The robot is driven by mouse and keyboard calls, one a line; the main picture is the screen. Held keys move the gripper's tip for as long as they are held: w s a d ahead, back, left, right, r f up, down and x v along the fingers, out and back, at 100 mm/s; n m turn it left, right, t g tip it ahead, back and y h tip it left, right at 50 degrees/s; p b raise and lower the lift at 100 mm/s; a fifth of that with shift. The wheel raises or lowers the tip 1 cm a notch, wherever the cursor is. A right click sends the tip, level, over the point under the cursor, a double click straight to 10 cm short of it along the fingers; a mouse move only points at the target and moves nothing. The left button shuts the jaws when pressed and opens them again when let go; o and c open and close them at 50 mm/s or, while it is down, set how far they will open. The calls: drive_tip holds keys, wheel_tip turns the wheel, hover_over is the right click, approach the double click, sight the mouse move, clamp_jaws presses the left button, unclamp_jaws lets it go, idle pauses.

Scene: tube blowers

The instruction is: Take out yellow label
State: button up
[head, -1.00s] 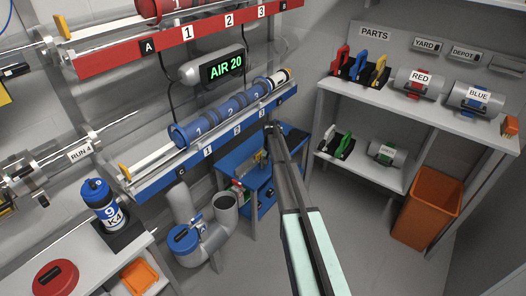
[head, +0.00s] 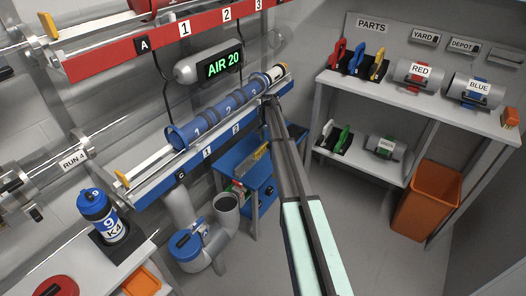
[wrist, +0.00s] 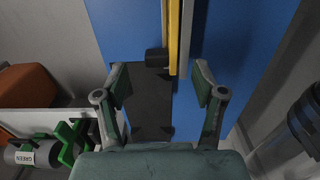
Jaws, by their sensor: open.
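No part in view clearly reads as a yellow label. A yellow strip (wrist: 174,38) lies over a blue surface in the wrist view, beside a grey edge and a short black cylinder. A yellow-edged piece (head: 256,153) shows on the blue cart in the head view; I cannot tell whether it is the same thing. My gripper (wrist: 161,82) is open and empty, its fingers spread over a dark plate, with the strip just beyond them. In the head view my arm end (head: 269,100) is near the right end of the blue rail, with the fingers hard to make out.
The blue rail (head: 150,193) carries a blue tube (head: 222,112). The parts shelf (head: 420,107) holds coloured handles and the RED (head: 419,72) and BLUE (head: 474,90) canisters. An orange bin (head: 426,203) stands below. The floor in the middle looks clear.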

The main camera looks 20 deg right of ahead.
drive_tip(key=shift+f, duration=1.35)
drive_tip(key=c, duration=1.2)
drive_tip(key=shift+r, duration=0.2)
drive_tip(key=shift+c, duration=0.2)
